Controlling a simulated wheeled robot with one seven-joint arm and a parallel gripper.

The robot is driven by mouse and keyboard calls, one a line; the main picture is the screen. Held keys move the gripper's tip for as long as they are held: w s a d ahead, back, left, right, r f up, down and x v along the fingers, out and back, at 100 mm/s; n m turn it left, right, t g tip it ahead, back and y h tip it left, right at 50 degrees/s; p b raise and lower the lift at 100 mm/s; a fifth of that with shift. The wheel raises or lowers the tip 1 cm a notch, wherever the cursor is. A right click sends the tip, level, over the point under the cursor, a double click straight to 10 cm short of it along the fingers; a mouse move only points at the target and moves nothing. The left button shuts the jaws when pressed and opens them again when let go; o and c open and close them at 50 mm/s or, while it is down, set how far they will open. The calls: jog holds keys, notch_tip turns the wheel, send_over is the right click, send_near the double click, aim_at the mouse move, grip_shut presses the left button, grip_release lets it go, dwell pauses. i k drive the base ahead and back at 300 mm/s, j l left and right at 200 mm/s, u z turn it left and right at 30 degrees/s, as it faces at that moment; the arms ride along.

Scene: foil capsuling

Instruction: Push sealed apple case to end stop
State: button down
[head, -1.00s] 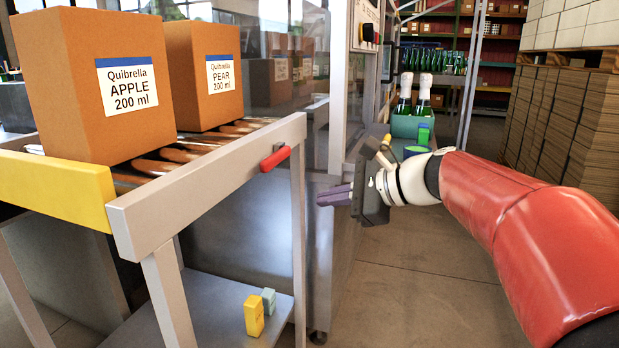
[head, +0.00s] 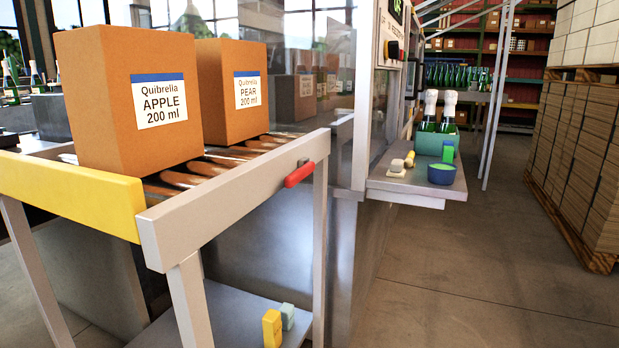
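The apple case (head: 120,105), a brown carton labelled "Quibrella APPLE 200 ml", stands upright on the roller conveyor (head: 180,190) at the left. Its top looks closed, but the top face barely shows, so I cannot tell how it is sealed. The yellow end stop (head: 70,195) crosses the near end of the rollers, close to the case's lower front; whether they touch I cannot tell. The pear case (head: 231,92) stands behind and to the right on the same rollers. My gripper is out of view.
A grey side rail with a red handle (head: 299,174) bounds the conveyor. A lower shelf holds a yellow block (head: 272,328) and a pale green block (head: 288,316).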

aim_at(130, 94)
jog(key=u, duration=1.4)
jog(key=l+z, duration=0.1)
jog(key=l, duration=0.75)
jog(key=i+l+z, duration=0.1)
jog(key=l, duration=0.7)
jog(key=i+j, duration=0.35)
jog(key=j, duration=0.2)
